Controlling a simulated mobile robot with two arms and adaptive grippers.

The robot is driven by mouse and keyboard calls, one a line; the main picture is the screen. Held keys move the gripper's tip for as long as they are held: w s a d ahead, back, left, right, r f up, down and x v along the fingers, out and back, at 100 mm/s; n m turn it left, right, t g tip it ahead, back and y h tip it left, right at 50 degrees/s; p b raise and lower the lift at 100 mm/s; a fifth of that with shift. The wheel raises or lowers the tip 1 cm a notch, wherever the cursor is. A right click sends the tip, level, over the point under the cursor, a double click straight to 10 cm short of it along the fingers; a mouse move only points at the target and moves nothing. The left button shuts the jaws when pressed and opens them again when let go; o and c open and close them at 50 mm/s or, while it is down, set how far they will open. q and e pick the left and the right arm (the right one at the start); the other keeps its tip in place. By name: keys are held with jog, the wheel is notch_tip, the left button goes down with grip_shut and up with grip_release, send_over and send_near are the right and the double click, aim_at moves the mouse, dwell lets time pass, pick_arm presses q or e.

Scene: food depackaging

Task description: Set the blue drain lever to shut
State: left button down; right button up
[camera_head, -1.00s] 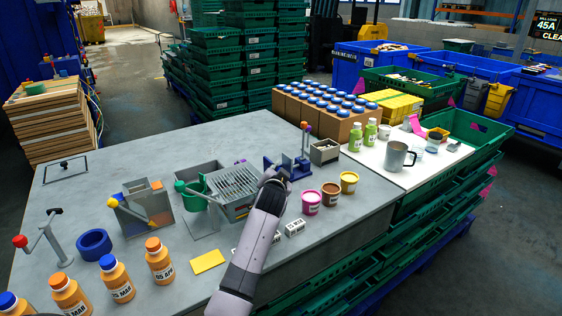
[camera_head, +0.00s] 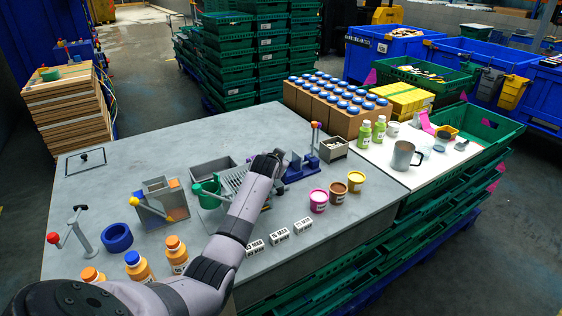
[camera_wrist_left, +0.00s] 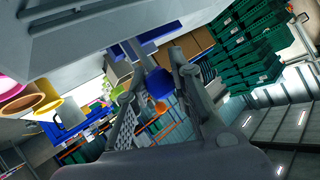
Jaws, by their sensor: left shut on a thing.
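The blue drain lever's round knob (camera_wrist_left: 159,84) shows between my left gripper's fingers in the left wrist view. My left gripper (camera_wrist_left: 158,104) is shut on it. In the head view my left gripper (camera_head: 277,156) is beside the slotted grey drain basin (camera_head: 232,182), at its right end, just left of a blue bracket-like fixture (camera_head: 300,170). The knob is hidden behind my gripper there, so I cannot tell the lever's angle. My right gripper is in neither view.
Pink (camera_head: 318,201), brown (camera_head: 338,194) and yellow (camera_head: 356,181) tubs stand to the right. Orange bottles (camera_head: 176,256) and small white labelled blocks (camera_head: 279,236) are near the front.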

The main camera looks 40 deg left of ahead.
pick_arm(q)
jog(key=shift+a+r, duration=0.1)
jog(key=shift+r, duration=0.1)
jog(key=c, duration=1.8)
grip_release()
jog(key=shift+w, duration=0.1)
jog(key=o, duration=0.4)
jog(key=shift+f, duration=0.2)
jog(key=shift+o, duration=0.2)
jog(key=v, duration=1.2)
